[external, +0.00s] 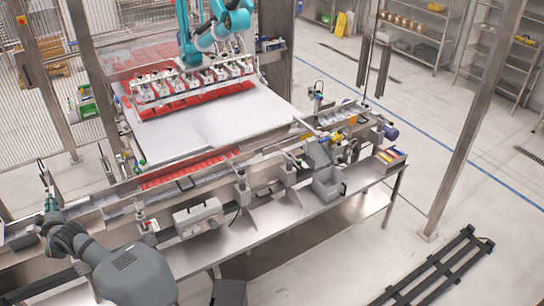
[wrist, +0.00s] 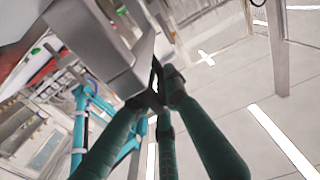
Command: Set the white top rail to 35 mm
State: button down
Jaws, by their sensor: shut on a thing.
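My gripper (external: 50,205) is at the left end of the conveyor, beside its metal side. In the wrist view, its dark green fingers (wrist: 157,98) come together on a small dark part (wrist: 157,76) beside a pale grey metal body (wrist: 97,45). The fingertips largely hide the held part, and I cannot tell exactly what it is.
A teal picker arm (external: 215,25) stands over a row of suction heads and red packs (external: 190,98). A grey box (external: 198,218), clamp posts (external: 242,188) and a grey bin (external: 328,184) line the conveyor's front.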

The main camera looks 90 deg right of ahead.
jog(key=shift+w+a+r, duration=0.1)
jog(key=shift+w+r, duration=0.05)
jog(key=f+b, duration=0.1)
jog(key=b, duration=0.3)
jog(key=shift+f, duration=0.4)
jog(key=shift+r, duration=0.1)
jog(key=c, duration=1.9)
grip_release()
jog(key=shift+a, duration=0.1)
jog(key=shift+o, duration=0.4)
